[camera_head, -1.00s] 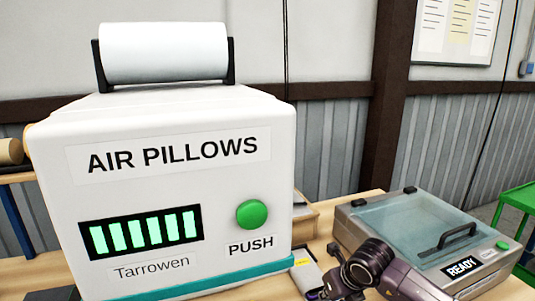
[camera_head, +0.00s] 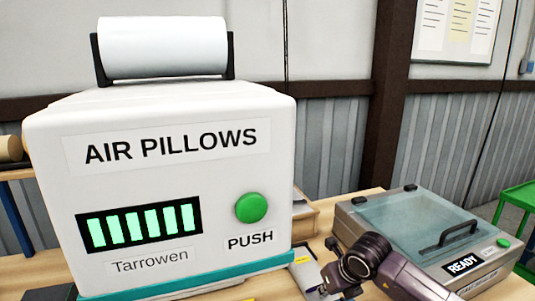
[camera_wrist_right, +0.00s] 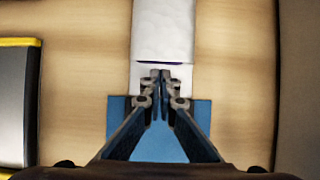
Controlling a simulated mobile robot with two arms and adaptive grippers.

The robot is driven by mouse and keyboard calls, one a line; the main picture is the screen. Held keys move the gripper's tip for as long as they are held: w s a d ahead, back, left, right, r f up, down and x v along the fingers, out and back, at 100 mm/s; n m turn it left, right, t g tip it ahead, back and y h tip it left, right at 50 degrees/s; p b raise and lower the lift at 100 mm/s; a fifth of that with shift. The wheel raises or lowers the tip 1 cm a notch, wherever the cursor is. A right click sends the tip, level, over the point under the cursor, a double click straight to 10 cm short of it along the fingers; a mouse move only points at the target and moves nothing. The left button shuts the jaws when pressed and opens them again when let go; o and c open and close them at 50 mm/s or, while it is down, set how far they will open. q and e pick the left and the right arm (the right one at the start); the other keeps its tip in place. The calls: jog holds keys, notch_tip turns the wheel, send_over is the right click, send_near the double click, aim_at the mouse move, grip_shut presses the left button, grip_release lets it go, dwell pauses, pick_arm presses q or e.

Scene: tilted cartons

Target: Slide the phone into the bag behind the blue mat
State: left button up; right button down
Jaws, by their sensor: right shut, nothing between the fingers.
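In the right wrist view, my right gripper (camera_wrist_right: 161,76) is shut and empty, its fingertips together over a white bag-like strip (camera_wrist_right: 165,28). A dark line crosses the strip just beyond the tips. I cannot tell whether the tips touch it. The blue mat (camera_wrist_right: 201,113) lies under the fingers, nearer the wrist than the strip. In the head view the right gripper (camera_head: 322,289) is low, between the air pillow machine and the lidded box. I cannot make out a phone in either view. My left gripper is not in view.
A white AIR PILLOWS machine (camera_head: 120,195) fills the head view's left. A clear-lidded box marked READY (camera_head: 400,225) stands right of my arm. A grey object with yellow edges (camera_wrist_right: 18,105) lies left of the mat. Bare wood (camera_wrist_right: 85,70) flanks the strip.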

jog(key=shift+s+r, duration=0.1)
jog(key=shift+s, duration=0.05)
jog(key=shift+r+p, duration=0.95)
jog(key=shift+r, duration=0.6)
notch_tip(320, 180, up, 5)
jog(key=shift+f+p, duration=0.15)
jog(key=shift+p, duration=1.05)
